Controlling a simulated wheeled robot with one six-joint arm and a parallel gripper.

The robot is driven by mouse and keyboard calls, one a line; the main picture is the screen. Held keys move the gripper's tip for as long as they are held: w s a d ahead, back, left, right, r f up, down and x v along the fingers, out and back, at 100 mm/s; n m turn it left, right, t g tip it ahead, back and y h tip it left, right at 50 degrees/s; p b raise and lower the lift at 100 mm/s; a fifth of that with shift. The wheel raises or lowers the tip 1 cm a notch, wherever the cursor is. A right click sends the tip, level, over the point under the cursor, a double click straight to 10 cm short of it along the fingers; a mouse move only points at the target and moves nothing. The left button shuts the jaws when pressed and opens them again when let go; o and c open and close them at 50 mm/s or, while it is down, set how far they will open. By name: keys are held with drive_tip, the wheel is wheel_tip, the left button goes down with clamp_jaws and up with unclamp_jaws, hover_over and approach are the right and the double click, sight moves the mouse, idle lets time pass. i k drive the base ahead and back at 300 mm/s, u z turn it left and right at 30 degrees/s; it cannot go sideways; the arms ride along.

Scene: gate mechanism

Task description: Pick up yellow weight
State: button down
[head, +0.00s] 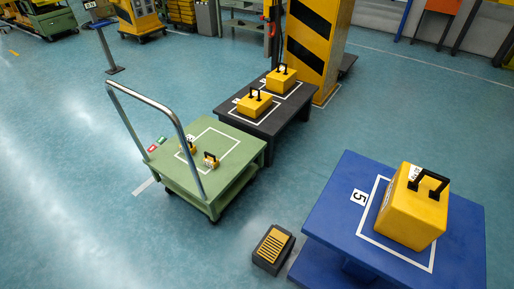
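Several yellow weights with black handles are in the head view. A large one (411,208) sits upright inside the white outline on the blue platform (335,228) at the lower right. Two middle-sized weights, one nearer (254,103) and one farther (281,79), stand on the dark low table (272,122) at the centre. Two small weights, a left one (187,147) and a right one (211,160), stand on the green cart (236,158). I cannot tell which weight the task means. My gripper is not in view.
A black foot pedal (273,248) with yellow stripes lies on the floor left of the blue platform. A yellow-black striped pillar (318,45) stands behind the dark table. The cart's metal handle (150,104) rises at its left. Open floor (70,170) lies to the left.

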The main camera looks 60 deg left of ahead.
sight(210, 160)
drive_tip(key=u, duration=3.6)
drive_tip(key=i, duration=2.55)
drive_tip(key=z, duration=3.1)
drive_tip(key=i, duration=0.4)
drive_tip(key=z, duration=0.05)
